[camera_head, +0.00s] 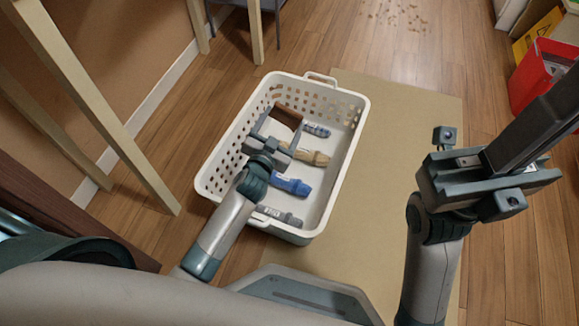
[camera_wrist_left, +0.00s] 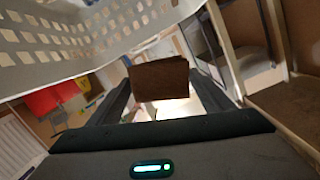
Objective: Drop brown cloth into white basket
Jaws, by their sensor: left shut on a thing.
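The brown cloth (camera_head: 288,115) is a small folded piece at the far left part of the white basket (camera_head: 365,108). My left gripper (camera_head: 279,127) reaches over the basket and is shut on the cloth. The left wrist view shows the cloth (camera_wrist_left: 158,80) between the two fingers, with the basket's perforated wall (camera_wrist_left: 70,45) at upper left. I cannot tell how high the cloth is above the basket floor. My right gripper (camera_head: 530,135) is at the right, away from the basket; its finger gap is not clear.
Inside the basket lie several rolled cloths: grey-blue (camera_head: 316,130), tan (camera_head: 303,153), blue (camera_head: 291,186) and grey (camera_head: 278,216). The basket stands partly on a tan mat (camera_head: 400,125). Wooden posts (camera_head: 95,110) stand at left, a red bin (camera_head: 535,75) at right.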

